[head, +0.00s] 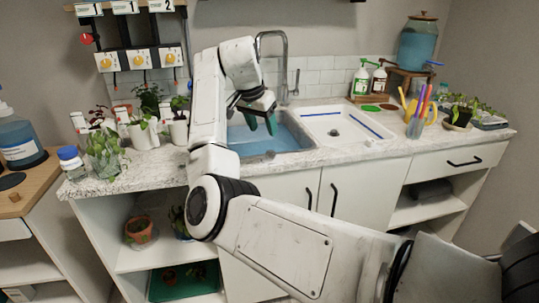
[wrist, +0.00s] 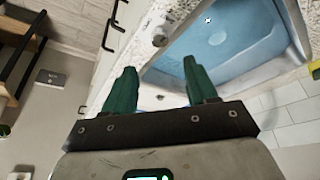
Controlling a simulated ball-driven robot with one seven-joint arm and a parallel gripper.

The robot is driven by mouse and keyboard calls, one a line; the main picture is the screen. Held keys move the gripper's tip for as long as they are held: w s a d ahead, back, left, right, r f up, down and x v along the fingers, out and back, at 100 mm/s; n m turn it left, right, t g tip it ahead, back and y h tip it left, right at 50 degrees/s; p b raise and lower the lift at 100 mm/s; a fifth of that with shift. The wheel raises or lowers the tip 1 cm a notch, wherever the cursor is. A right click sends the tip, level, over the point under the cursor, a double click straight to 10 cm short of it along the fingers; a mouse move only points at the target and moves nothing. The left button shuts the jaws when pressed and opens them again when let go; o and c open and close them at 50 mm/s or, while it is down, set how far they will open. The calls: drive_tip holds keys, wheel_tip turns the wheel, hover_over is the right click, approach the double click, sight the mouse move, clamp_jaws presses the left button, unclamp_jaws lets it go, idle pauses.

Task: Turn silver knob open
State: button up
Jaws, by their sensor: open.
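My gripper (head: 262,124) has green fingers, open with nothing between them, above the left part of the sink. In the wrist view its two fingers (wrist: 159,68) stand apart over the counter edge beside the basin. A silver faucet (head: 284,48) rises behind the sink, with a slim silver upright handle (head: 296,82) to its right. The handle is apart from my gripper, behind and to its right.
A white drainboard (head: 345,122) lies right of the sink. Potted plants (head: 143,130) crowd the counter's left end, below wall units with yellow dials (head: 138,60). Spray bottles (head: 361,78), a cup of colourful pens (head: 416,126) and a blue water jar (head: 417,45) stand to the right.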

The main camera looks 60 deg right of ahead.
sight(270, 152)
drive_tip(key=x, duration=1)
drive_tip(key=shift+d+f+b, duration=0.1)
drive_tip(key=shift+f+b, duration=0.15)
drive_tip(key=shift+b, duration=0.15)
drive_tip(key=c, duration=1)
